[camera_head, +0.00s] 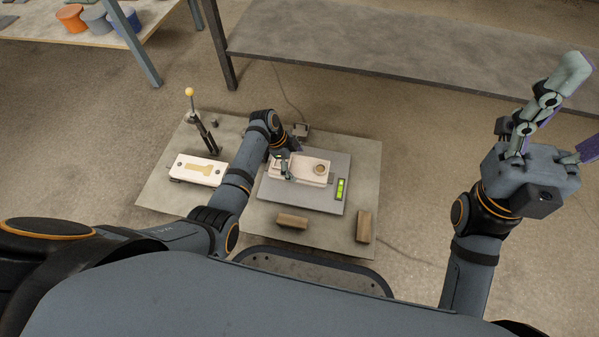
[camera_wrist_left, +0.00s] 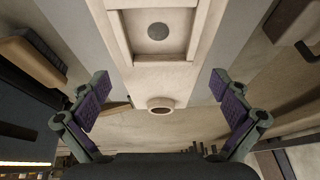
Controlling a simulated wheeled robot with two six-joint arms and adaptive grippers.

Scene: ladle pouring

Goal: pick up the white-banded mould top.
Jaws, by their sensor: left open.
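A pale mould (camera_head: 318,172) with a round opening at its right end lies on a grey plate (camera_head: 300,199). In the left wrist view a pale mould part (camera_wrist_left: 125,75) shows a recessed panel with a dark round hole and a raised ring below it. I cannot make out a clear white band. My left gripper (camera_head: 285,167) is over the left part of the mould and partly hides it. My right gripper (camera_head: 575,112) is open and empty, raised far to the right.
A pale block (camera_head: 182,168) with a key-shaped hollow lies at left. Behind it stands a dark upright tool (camera_head: 206,138) with a yellow ball. Two wooden blocks (camera_head: 293,221) (camera_head: 363,226) lie near the front. A grey bench (camera_head: 400,50) stands behind.

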